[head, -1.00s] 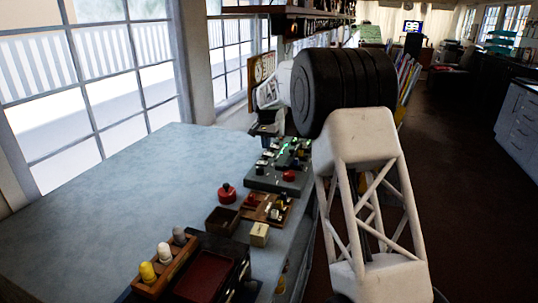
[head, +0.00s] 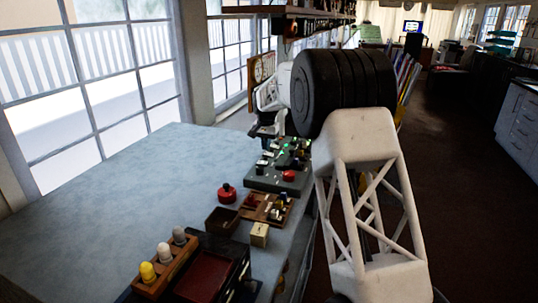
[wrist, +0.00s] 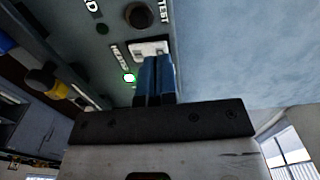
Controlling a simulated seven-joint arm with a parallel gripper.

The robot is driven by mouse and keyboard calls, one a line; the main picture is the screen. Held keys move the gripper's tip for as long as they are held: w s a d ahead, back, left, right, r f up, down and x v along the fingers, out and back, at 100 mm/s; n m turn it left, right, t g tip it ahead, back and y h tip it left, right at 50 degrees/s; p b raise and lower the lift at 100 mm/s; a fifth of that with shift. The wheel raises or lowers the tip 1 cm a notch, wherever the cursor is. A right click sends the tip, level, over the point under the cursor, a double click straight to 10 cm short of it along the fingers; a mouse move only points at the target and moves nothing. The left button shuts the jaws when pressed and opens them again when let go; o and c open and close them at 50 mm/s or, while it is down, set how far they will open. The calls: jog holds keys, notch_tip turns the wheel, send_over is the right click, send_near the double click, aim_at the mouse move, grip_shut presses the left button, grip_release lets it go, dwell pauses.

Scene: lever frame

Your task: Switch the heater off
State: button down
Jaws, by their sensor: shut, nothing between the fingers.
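The grey-green control panel (head: 268,180) stands on the blue worktop and fills the upper left of the wrist view (wrist: 80,45). A label that seems to read HEATER (wrist: 118,58) runs beside a white switch plate (wrist: 151,47). A small green lamp (wrist: 129,77) next to that label is lit. My gripper (wrist: 153,62) is shut, its two blue fingers together and empty. The fingertips are at the near edge of the switch plate and hide part of it; contact cannot be told. In the head view my gripper (head: 266,133) is over the panel's far end.
A round dark knob (wrist: 138,15) marked TEST is close beyond the switch. A yellow-and-black knob (wrist: 40,80) is at the left. Nearer in the head view are a red button (head: 227,193), a brown board (head: 252,211) and a dark red tray (head: 207,277). The worktop's left is clear.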

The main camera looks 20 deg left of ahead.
aim_at(266, 153)
jog(key=shift+f, duration=0.95)
dwell(0.8)
jog(key=shift+r, duration=3.5)
